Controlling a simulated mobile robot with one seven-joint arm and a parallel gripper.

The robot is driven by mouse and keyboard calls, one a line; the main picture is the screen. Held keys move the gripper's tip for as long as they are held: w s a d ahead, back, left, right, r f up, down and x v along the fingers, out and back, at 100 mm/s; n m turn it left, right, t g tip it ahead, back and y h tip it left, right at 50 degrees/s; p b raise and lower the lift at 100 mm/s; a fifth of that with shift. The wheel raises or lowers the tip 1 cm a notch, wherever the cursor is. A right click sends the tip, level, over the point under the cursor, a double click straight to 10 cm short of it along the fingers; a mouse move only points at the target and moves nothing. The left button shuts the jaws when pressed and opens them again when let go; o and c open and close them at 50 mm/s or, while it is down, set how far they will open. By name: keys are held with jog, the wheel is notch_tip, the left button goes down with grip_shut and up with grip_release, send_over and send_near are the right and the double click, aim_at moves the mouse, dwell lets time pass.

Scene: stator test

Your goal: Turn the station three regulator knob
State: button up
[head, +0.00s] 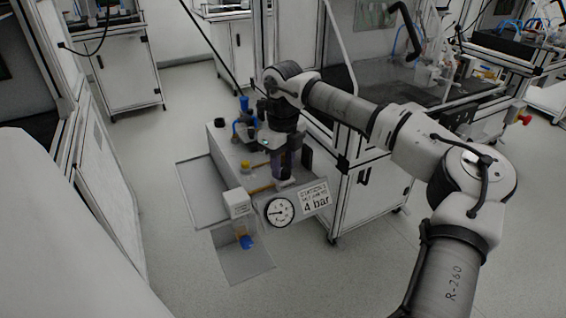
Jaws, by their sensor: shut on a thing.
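The regulator unit stands on the grey station cabinet (223,150) near the middle of the head view. A round white gauge (279,211) faces me on its front, its fine reading too small to be sure of. A sign beside it (315,197) reads "4 bar". My gripper (284,172) points down just above and behind the gauge. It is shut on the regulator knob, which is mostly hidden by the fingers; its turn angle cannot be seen.
A yellow button (245,167) and blue fittings (245,122) are left of my gripper. A white unit with a clear, blue-bottomed bowl (244,238) is at front left. A white framed cabinet (370,190) stands close on the right. Open floor lies left and in front.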

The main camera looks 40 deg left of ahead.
aim_at(283, 167)
jog(key=m, duration=0.4)
jog(key=shift+r+m, duration=0.1)
jog(key=shift+m, duration=0.2)
jog(key=shift+w+m, duration=0.1)
jog(key=shift+m, duration=1.7)
jog(key=o, duration=1)
notch_tip(283, 167, up, 14)
jog(key=p, duration=0.1)
